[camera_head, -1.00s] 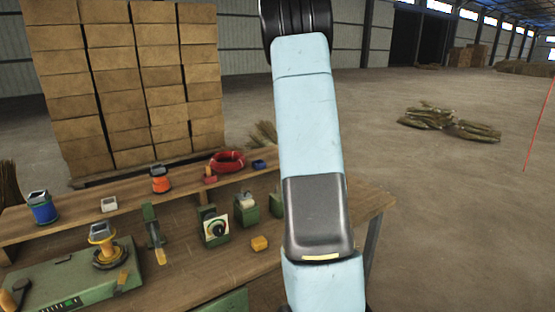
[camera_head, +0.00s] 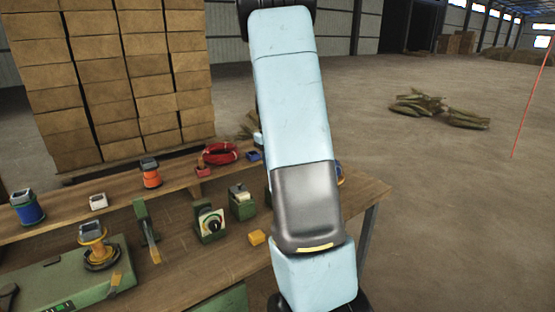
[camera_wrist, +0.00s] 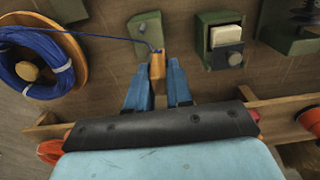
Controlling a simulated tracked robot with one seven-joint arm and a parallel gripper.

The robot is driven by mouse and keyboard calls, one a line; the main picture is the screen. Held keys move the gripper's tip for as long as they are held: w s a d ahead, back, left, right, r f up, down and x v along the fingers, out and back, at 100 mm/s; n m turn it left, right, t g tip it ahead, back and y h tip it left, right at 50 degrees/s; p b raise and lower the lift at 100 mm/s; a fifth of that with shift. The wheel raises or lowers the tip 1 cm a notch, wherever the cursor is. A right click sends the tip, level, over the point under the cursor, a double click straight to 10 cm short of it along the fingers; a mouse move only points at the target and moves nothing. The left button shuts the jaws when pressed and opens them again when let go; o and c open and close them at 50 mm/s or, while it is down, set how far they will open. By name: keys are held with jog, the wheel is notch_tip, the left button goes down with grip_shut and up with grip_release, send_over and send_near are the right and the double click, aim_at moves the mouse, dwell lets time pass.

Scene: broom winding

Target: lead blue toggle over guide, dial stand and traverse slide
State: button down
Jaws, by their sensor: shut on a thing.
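In the wrist view my gripper (camera_wrist: 156,98) is shut on a small orange-brown toggle (camera_wrist: 157,66). Blue cord (camera_wrist: 110,36) is tied at its tip and runs left to a blue coil (camera_wrist: 35,72) on a wooden disc. A green plate (camera_wrist: 147,30), possibly the guide, lies just beyond the toggle; I cannot tell whether the cord touches it. In the head view the dial stand (camera_head: 210,224) is green with a pale dial face. A green upright with an orange-yellow lever (camera_head: 147,228), perhaps the traverse slide, stands left of it. My arm hides my gripper there.
A green box with a white block (camera_head: 241,200) stands beside the dial stand; it also shows in the wrist view (camera_wrist: 226,38). A green machine (camera_head: 70,282) with a yellow spool (camera_head: 95,245) is at left. A raised shelf (camera_head: 125,200) runs behind.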

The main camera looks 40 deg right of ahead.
jog(key=a, duration=4.8)
jog(key=shift+s, duration=0.1)
